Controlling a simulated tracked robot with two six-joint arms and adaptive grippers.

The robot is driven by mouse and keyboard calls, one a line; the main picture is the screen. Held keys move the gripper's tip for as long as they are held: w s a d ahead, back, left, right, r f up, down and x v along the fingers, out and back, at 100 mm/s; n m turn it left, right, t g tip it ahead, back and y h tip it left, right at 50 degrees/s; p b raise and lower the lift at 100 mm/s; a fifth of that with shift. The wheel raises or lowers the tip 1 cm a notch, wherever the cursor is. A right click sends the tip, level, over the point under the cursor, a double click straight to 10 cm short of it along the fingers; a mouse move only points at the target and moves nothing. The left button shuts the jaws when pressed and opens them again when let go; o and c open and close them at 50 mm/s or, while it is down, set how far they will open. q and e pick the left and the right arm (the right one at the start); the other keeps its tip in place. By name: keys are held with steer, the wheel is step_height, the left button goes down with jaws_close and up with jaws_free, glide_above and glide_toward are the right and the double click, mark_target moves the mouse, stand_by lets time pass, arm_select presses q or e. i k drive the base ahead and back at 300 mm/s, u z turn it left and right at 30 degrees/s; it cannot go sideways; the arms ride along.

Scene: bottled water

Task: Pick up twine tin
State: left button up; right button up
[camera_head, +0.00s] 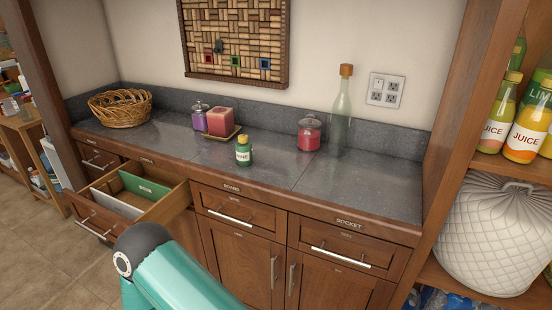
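No other thing in view is clearly a twine tin. A teal arm link of mine shows at the bottom, in front of the cabinets. Neither of my grippers is in view.
An open drawer (178,205) sticks out at left with a green item (144,186) inside. The counter (375,190) also holds a wicker basket (121,108), purple jar (200,117), pink candle (221,121), red jar (309,135) and glass bottle (340,115). Its right end is clear.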

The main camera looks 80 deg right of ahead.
mark_target(244, 153)
steer(key=z, duration=0.05)
steer(key=k, duration=0.6)
steer(key=z, duration=1.1)
steer(key=i, duration=0.85)
steer(key=z, duration=0.2)
